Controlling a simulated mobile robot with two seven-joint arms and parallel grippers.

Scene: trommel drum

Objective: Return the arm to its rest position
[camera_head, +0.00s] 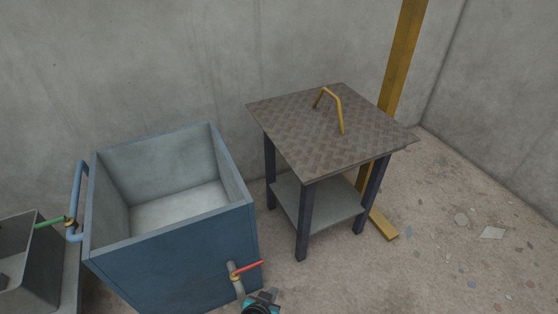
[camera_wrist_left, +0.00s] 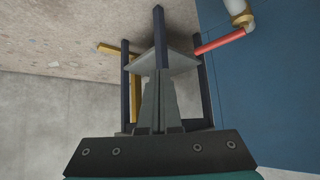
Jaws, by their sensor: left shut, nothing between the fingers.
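My left gripper (camera_head: 263,298) shows at the bottom edge of the head view, just below the red-handled valve (camera_head: 246,270) on the front of the blue tank (camera_head: 170,262). Most of the arm is out of frame. In the left wrist view the two fingers (camera_wrist_left: 160,76) are together with nothing between them. The red handle (camera_wrist_left: 219,42) lies to the right of the fingers there, apart from them. My right gripper is in neither view.
A metal table (camera_head: 300,130) with a bent yellow handle (camera_head: 340,112) on top stands right of the tank. A yellow post (camera_head: 402,55) rises behind it. A grey trough (camera_head: 30,265) and a green-handled valve (camera_head: 50,222) are at left. The floor at right is open, with scattered chips.

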